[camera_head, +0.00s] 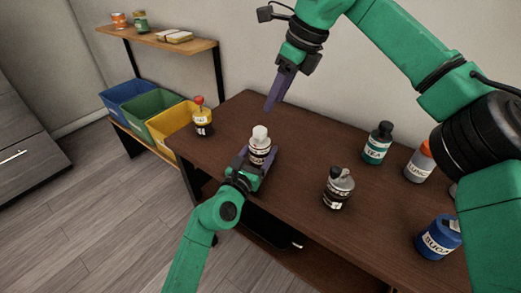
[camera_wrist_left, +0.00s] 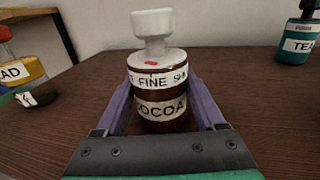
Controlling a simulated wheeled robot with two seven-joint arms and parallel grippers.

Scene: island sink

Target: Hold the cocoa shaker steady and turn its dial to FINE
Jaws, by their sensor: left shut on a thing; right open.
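The cocoa shaker (camera_head: 260,146) stands upright on the brown table, with a dark brown body and a white knobbed top. In the left wrist view its COCOA label (camera_wrist_left: 161,107) faces the camera. Above it is a white band (camera_wrist_left: 155,80), with FINE at the front and letters starting "SH" to its right. A small red mark (camera_wrist_left: 151,62) on the white top (camera_wrist_left: 152,35) sits about above FINE. My left gripper (camera_head: 261,158) is shut on the shaker's body, one finger on each side. My right gripper (camera_head: 273,96) is open and empty, above and behind the shaker, apart from it.
Bins (camera_head: 170,122) stand beyond.

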